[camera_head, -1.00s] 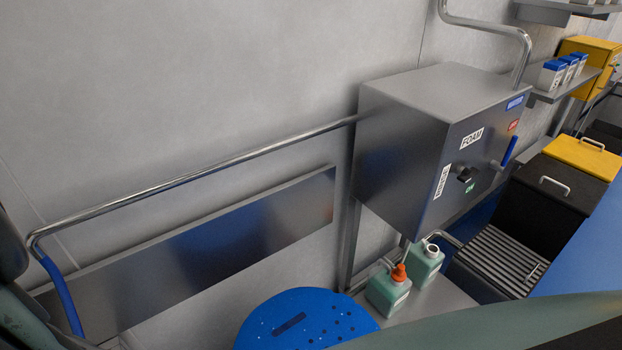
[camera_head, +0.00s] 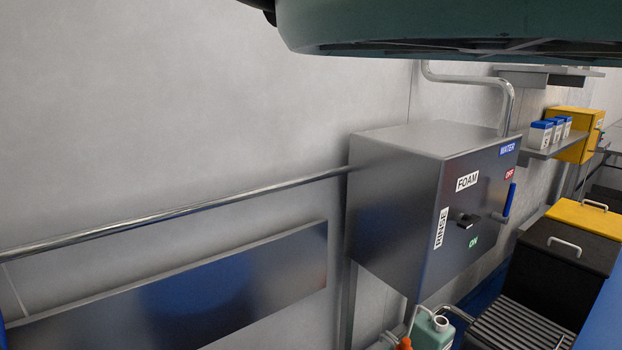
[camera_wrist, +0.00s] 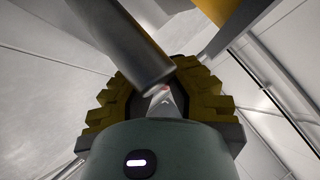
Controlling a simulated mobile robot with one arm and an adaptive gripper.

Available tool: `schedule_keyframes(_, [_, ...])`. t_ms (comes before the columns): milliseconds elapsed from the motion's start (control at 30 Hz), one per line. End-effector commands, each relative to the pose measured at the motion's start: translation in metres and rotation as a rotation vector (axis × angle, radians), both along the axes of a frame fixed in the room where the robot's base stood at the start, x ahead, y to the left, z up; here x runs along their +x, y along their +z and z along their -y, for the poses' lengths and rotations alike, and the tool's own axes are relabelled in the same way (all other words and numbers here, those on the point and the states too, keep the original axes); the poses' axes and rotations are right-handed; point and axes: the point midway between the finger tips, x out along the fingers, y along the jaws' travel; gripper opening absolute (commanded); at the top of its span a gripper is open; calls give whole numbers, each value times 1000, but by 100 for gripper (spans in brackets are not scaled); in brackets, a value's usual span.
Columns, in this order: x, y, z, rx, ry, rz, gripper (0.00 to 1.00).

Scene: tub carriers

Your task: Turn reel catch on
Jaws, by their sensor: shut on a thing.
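In the wrist view my gripper (camera_wrist: 166,88), with ridged dark-yellow fingers, is shut on a grey cylindrical bar (camera_wrist: 122,42), whose near end lies between the fingers. A small red spot shows by that end. I cannot tell whether the bar is part of the reel catch; nothing in the head view is clearly labelled as that catch. The head view shows a steel box (camera_head: 395,205) with FOAM, RINSE, WATER, OFF and ON labels, a black knob (camera_head: 467,220) and a blue-handled lever (camera_head: 508,201) pointing up. My gripper is out of the head view.
A steel rail (camera_head: 180,213) runs along the wall to the box, above a steel panel (camera_head: 190,290). Green bottles (camera_head: 432,331) stand below the box. Black and yellow bins (camera_head: 550,262) and a shelf with small cartons (camera_head: 540,135) are at right. My arm covers the top.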

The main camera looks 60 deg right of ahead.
Motion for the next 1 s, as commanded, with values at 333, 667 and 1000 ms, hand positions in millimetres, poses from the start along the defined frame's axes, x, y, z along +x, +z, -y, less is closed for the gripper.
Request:
schedule_keyframes(333, [1, 0, 1, 3, -3, -1, 16])
schedule_keyframes(667, [1, 0, 0, 0, -1, -2, 46])
schedule_keyframes(1000, [-3, -6, 1, -1, 0, -6, 46])
